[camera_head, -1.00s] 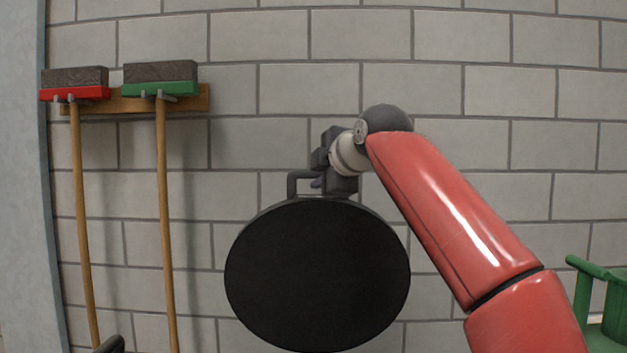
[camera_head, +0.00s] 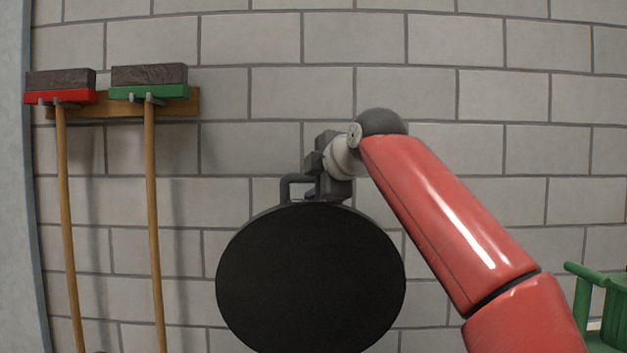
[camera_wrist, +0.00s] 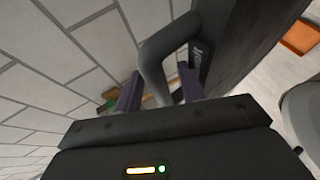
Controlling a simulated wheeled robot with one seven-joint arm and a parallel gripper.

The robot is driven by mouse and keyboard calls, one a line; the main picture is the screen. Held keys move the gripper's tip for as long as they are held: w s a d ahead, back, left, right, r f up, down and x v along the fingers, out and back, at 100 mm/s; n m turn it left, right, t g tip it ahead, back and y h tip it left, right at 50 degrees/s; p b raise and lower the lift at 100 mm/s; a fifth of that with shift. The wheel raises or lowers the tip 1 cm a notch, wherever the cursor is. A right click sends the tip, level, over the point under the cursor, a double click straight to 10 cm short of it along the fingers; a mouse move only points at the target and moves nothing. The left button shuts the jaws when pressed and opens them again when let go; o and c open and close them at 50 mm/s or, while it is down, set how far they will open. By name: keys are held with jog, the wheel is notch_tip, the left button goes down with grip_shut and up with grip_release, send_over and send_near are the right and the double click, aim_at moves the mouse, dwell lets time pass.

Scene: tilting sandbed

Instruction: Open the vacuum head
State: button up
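The vacuum head (camera_head: 310,285) is a large black round lid, its flat face toward the head camera. A grey bent handle (camera_head: 290,188) stands up at its top edge. My gripper (camera_head: 312,193) is at the top of the lid beside that handle, partly hidden behind my wrist and the rim. In the wrist view, the two dark purple fingers (camera_wrist: 158,90) stand apart with the handle (camera_wrist: 150,60) running between them. Gaps show beside the bar, so the fingers do not look closed on it. The rest of the vacuum body is hidden behind the lid.
Two brooms, one red (camera_head: 60,97) and one green (camera_head: 149,92), hang from a wooden rack on the left. A green chair-like object (camera_head: 605,300) is at the lower right. A grey block wall (camera_head: 450,40) is behind.

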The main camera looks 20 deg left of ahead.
jog(key=b+v, duration=0.2)
jog(key=v, duration=0.5)
jog(key=shift+s+d, duration=0.25)
jog(key=shift+d, duration=0.05)
jog(key=shift+r, duration=0.1)
jog(key=s+d+f+m+g+h, duration=0.1)
jog(key=s+d+f+m+h, duration=0.2)
jog(key=s+d+f+m, duration=0.5)
jog(key=s+d+f+m+g+h, duration=0.2)
jog(key=s+d+f+m, duration=0.6)
jog(key=f, duration=1.3)
jog(key=s+d+f+m+g+h, duration=0.1)
jog(key=s+d+f+m+h, duration=0.3)
jog(key=s+d+f+m, duration=0.4)
jog(key=s+d+f, duration=0.1)
jog(key=d+f, duration=0.4)
jog(key=f, duration=0.2)
jog(key=shift+d+f+m+g, duration=0.3)
jog(key=shift+m+g, duration=0.1)
